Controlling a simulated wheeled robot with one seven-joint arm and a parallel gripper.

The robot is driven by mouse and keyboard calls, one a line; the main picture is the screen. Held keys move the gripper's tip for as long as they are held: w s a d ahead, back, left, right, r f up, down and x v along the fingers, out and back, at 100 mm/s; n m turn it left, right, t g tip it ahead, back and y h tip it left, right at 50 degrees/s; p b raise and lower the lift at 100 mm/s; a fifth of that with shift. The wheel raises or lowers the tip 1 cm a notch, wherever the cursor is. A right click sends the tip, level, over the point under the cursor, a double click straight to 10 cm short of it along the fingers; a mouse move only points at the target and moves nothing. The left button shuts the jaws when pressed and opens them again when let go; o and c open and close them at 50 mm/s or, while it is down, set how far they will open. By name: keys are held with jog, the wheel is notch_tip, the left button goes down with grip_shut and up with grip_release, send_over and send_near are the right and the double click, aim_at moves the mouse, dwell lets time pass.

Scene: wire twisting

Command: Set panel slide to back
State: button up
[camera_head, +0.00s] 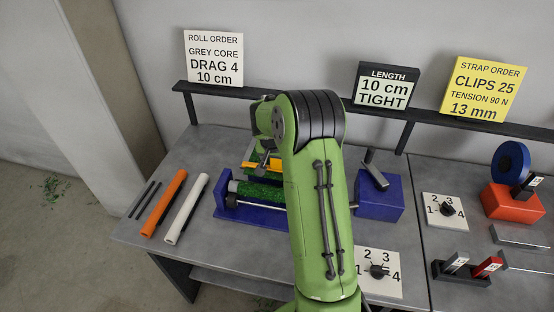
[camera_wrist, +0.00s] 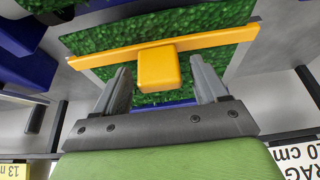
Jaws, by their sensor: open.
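The panel slide appears to be a yellow bar (camera_wrist: 212,41) with a square yellow knob (camera_wrist: 158,70), lying across a green textured panel (camera_wrist: 110,40) in the wrist view. In the head view the yellow bar (camera_head: 275,167) shows just left of my arm, behind the green roller. My gripper (camera_wrist: 158,64) is open, with one finger on each side of the knob in the wrist view. Gaps show on both sides. I cannot tell how deep the knob sits between the fingers. In the head view my arm hides the right part of the panel.
A blue stand holds the green roller (camera_head: 262,193). Orange (camera_head: 165,203) and white (camera_head: 187,209) rolls lie at left. A blue block with a lever (camera_head: 379,204) stands right of my arm. Dials (camera_head: 379,272) and a red tape holder (camera_head: 512,203) are farther right. A dark rail runs behind.

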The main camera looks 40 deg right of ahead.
grip_shut()
jog(key=w+d+p, duration=0.1)
jog(key=w+d, duration=0.1)
jog(key=w+d+p, duration=0.1)
jog(key=w+d, duration=0.1)
jog(key=d, duration=0.1)
jog(key=shift+w+d+p, duration=0.2)
jog(key=shift+w+p, duration=0.15)
jog(key=shift+w, duration=0.05)
jog(key=shift+r, duration=0.15)
jog(key=shift+c, duration=1.3)
grip_release()
jog(key=shift+w, duration=0.1)
jog(key=shift+o, duration=1.3)
jog(key=shift+d, duration=0.1)
